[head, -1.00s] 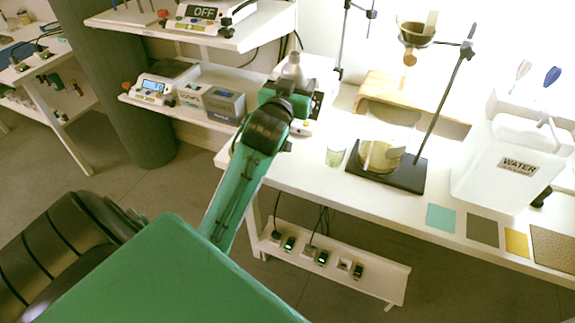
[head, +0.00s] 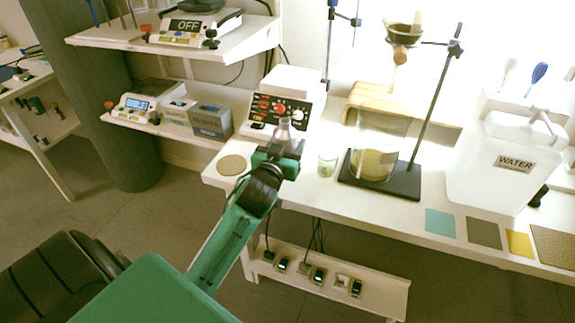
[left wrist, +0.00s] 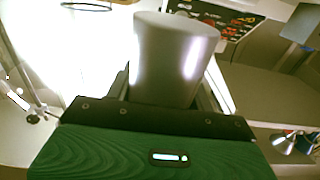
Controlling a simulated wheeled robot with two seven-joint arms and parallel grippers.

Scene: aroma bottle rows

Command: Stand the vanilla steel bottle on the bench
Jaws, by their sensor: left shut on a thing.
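My left gripper (head: 279,150) is shut on a grey steel bottle (head: 284,131), whose tapered top rises above the jaws. It is over the front left part of the white bench (head: 318,201). The bottle looks about upright. Its lower part is hidden by the gripper, so I cannot tell whether it touches the bench. In the left wrist view the plain metal cylinder of the bottle (left wrist: 172,55) stands between the fingers of my left gripper (left wrist: 170,98). No vanilla label is readable. My right gripper is not in view.
A round cork mat (head: 232,165) lies left of the gripper. A control box with knobs (head: 281,110) stands behind it. A small glass beaker (head: 327,163) is close on the right, then a stand base (head: 395,187) with a large beaker (head: 374,160). Coloured squares (head: 440,223) lie along the front edge.

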